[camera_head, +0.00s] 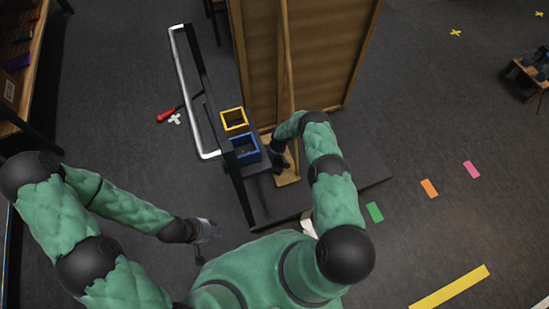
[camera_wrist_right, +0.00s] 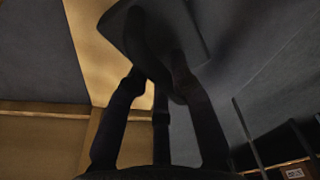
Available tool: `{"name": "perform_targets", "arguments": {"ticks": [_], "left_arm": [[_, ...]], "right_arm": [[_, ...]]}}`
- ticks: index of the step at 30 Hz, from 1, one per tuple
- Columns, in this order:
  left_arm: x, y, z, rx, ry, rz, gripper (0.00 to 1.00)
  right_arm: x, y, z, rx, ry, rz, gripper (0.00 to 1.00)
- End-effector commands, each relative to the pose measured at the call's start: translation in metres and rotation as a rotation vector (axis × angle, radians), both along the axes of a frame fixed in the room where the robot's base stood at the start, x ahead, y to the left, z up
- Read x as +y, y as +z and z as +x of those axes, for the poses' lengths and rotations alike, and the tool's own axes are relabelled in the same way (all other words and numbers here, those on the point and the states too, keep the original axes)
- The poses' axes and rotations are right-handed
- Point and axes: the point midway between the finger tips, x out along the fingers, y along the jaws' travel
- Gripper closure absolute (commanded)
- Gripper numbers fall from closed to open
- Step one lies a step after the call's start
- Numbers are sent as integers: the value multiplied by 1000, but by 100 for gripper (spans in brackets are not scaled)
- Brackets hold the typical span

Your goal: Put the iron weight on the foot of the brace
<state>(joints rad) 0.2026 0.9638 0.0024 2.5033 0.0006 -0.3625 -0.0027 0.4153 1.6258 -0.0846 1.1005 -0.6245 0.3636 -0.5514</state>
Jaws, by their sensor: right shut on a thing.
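The wooden brace (camera_head: 285,70) rises along the tall wooden panel. Its flat pale foot (camera_head: 289,180) lies at the floor, and pale wood of it also shows in the right wrist view (camera_wrist_right: 88,45). My right gripper (camera_head: 280,166) is over the left side of the foot. In the right wrist view my right gripper (camera_wrist_right: 155,75) is shut on a dark grey block, the iron weight (camera_wrist_right: 128,28), which overlaps the foot in the picture. I cannot tell whether it touches the foot. My left gripper (camera_head: 208,232) hangs away from the brace, and its fingers are too small to read.
A cart with a silver handle (camera_head: 181,95) stands left of the brace, carrying a yellow bin (camera_head: 234,120) and a blue bin (camera_head: 244,150). The wooden panel (camera_head: 335,50) blocks the back. Colored floor strips, including a green one (camera_head: 375,212), lie on open floor at right.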

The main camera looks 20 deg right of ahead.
Motion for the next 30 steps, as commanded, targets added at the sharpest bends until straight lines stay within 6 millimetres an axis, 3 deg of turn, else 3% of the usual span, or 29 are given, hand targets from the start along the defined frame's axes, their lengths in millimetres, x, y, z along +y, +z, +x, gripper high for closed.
{"name": "perform_targets", "arguments": {"ticks": [2,3,5,17,30], "left_arm": [[0,0,0,0,0,0,60],[0,0,0,0,0,0,60],[0,0,0,0,0,0,60],[0,0,0,0,0,0,60],[0,41,0,0,0,0,60]], "right_arm": [[-2,2,4,-7,-2,-3,100],[0,-2,-1,1,0,0,66],[0,-2,-1,2,0,1,53],[0,2,0,0,1,0,53],[-6,82,-7,-1,1,1,53]]}}
